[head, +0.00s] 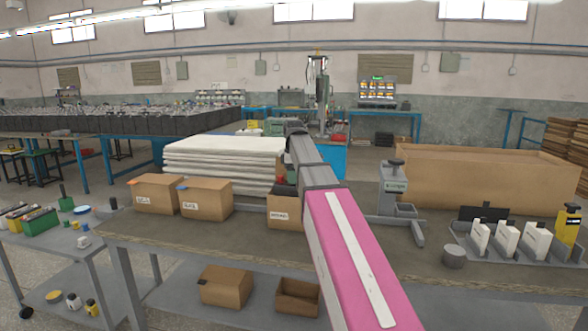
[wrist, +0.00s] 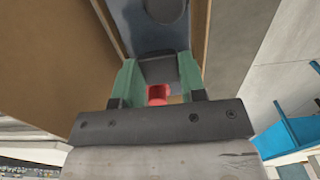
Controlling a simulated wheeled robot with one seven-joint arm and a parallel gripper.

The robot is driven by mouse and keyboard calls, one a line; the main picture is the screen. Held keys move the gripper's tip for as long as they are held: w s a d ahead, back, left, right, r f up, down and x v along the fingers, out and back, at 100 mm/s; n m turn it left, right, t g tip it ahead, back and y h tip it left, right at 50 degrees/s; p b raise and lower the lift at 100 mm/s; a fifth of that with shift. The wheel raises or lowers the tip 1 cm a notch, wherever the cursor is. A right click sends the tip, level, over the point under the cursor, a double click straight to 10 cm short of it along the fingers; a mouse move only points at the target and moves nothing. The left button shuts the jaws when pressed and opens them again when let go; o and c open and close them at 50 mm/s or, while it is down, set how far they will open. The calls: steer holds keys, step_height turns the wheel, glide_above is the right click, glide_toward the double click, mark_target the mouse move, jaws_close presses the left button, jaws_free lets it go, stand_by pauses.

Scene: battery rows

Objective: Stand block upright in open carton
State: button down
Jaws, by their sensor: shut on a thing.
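In the wrist view my gripper (wrist: 158,64) has its two green fingers on either side of a dark grey block (wrist: 158,70) and is shut on it. A small red part (wrist: 157,94) shows between the fingers; I cannot tell if it belongs to the block. Brown cardboard-like panels lie to the left (wrist: 62,55) and right (wrist: 203,30) of the fingers. In the head view a small carton (head: 283,212) on the bench is partly hidden behind my arm. My arm hides the gripper and block there, so their height over the carton cannot be told.
Two cartons (head: 155,194) (head: 206,199) stand left on the bench. A grey stand (head: 393,185), a large brown box (head: 490,178) and a rack with white blocks (head: 507,238) are right. White sheets (head: 225,160) are stacked behind. More cartons (head: 225,286) lie on the lower shelf.

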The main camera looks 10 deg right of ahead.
mark_target(294, 185)
steer(key=shift+f, duration=2.65)
steer(key=c, duration=0.7)
jaws_free()
step_height(294, 185, up, 13)
steer(key=shift+r, duration=0.15)
